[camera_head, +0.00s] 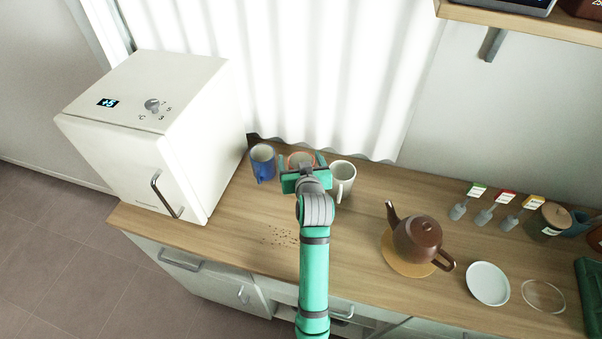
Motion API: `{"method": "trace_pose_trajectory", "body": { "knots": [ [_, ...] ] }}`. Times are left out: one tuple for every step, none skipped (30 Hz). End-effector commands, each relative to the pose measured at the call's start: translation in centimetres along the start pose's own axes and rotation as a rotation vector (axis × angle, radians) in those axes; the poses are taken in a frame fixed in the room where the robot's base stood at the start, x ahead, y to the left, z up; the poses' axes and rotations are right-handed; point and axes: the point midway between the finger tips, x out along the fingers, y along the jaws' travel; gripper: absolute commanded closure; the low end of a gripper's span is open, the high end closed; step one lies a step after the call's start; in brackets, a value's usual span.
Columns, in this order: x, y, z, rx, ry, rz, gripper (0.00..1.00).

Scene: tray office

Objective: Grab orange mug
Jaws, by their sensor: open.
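The orange mug (300,158) stands on the wooden counter between a blue mug and a white mug. Only part of its rim and inside shows; my gripper and wrist hide most of its body. My gripper (301,165) is open, with one finger at each side of the orange mug. I cannot tell whether the fingers touch it. The blue mug (263,165) stands close on the left. The white mug (341,178) stands close on the right, with its handle toward the front.
A small white fridge (150,140) stands at the left end of the counter (345,235). A brown teapot (418,240) sits on a round mat to the right, near a white saucer (487,284). A white curtain (290,70) hangs behind the mugs. Crumbs lie on the counter in front.

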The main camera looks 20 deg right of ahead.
Motion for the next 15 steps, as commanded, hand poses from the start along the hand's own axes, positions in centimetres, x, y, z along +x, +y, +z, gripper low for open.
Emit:
{"method": "trace_pose_trajectory", "body": {
  "knots": [
    [0.52,0.00,0.01,0.000,-0.001,0.000,0.22],
    [0.73,-0.01,0.03,0.000,-0.001,0.000,0.22],
    [0.93,-0.02,0.02,0.000,-0.001,0.000,0.22],
    [1.02,-0.02,0.01,0.000,0.000,0.000,0.22],
    [1.09,-0.03,0.01,0.000,0.000,0.000,0.22],
    [1.12,-0.02,0.02,0.000,0.000,0.000,0.22],
    [1.13,-0.02,0.02,0.000,0.000,0.000,0.22],
    [1.12,-0.02,0.02,0.000,0.000,0.000,0.22],
    [1.11,-0.02,0.02,0.000,0.000,0.000,0.22],
    [1.10,-0.02,0.02,0.000,0.000,0.000,0.22],
    [1.10,-0.02,0.02,0.000,0.000,0.000,0.22],
    [1.09,-0.02,0.02,0.000,0.000,0.000,0.31],
    [1.09,-0.02,0.02,0.000,0.000,0.000,0.39],
    [1.09,-0.02,0.02,0.000,0.000,0.000,0.46],
    [1.09,-0.02,0.02,0.000,0.000,0.000,0.55]
  ]
}}
